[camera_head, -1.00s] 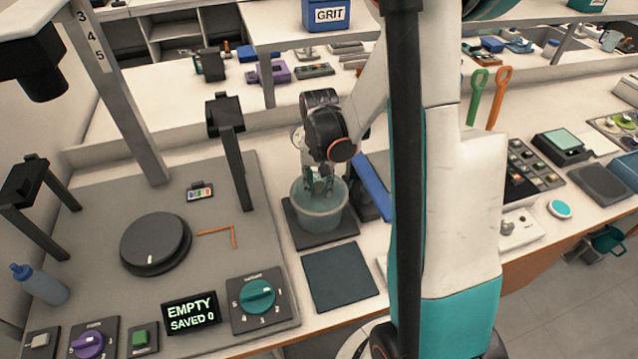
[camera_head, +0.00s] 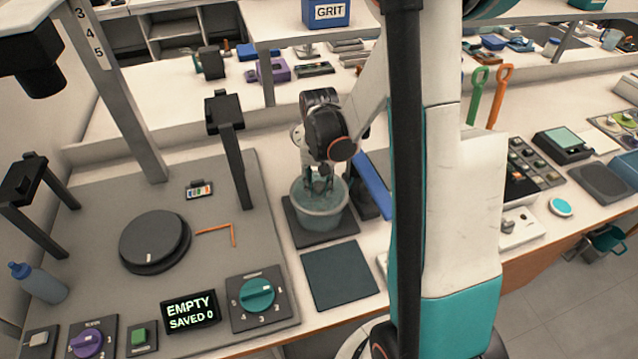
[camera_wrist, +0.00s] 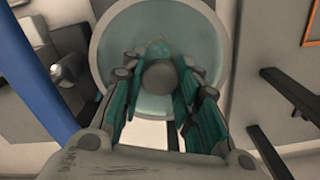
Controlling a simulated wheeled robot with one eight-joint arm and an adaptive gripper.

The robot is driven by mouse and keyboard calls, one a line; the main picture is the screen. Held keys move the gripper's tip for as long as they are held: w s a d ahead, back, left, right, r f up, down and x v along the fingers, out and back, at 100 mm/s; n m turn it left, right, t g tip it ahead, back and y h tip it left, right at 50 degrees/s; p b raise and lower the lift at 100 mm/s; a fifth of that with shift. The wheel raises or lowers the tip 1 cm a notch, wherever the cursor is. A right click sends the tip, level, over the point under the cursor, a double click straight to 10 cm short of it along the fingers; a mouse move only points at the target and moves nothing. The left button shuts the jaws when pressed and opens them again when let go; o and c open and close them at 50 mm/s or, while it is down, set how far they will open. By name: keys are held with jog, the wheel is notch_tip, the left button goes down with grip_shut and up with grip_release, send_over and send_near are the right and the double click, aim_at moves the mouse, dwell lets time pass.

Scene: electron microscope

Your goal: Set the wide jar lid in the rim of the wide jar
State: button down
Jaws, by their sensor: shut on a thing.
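The wide jar (camera_head: 319,222) is a translucent teal tub standing upright on a dark square mat (camera_head: 345,229). My gripper (camera_head: 319,190) points down over the middle of its mouth. In the wrist view, my gripper (camera_wrist: 160,85) has its teal fingers on both sides of a round grey knob (camera_wrist: 159,77), shut on it. The knob appears to belong to the wide jar lid (camera_wrist: 150,103), a teal disc inside the paler ring of the jar's rim (camera_wrist: 98,52). My fingers hide part of the lid, and I cannot tell whether it lies fully seated or level.
A blue upright panel (camera_head: 373,185) stands close to the right of the jar. A dark post (camera_head: 234,165) rises to the left. An empty dark mat (camera_head: 340,275) lies in front. A grey plate with a black turntable (camera_head: 155,242) and dials fills the left.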

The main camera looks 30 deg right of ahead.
jog(key=shift+f, duration=0.1)
jog(key=c, duration=1.1)
grip_release()
notch_tip(320, 180, up, 12)
jog(key=shift+r, duration=0.1)
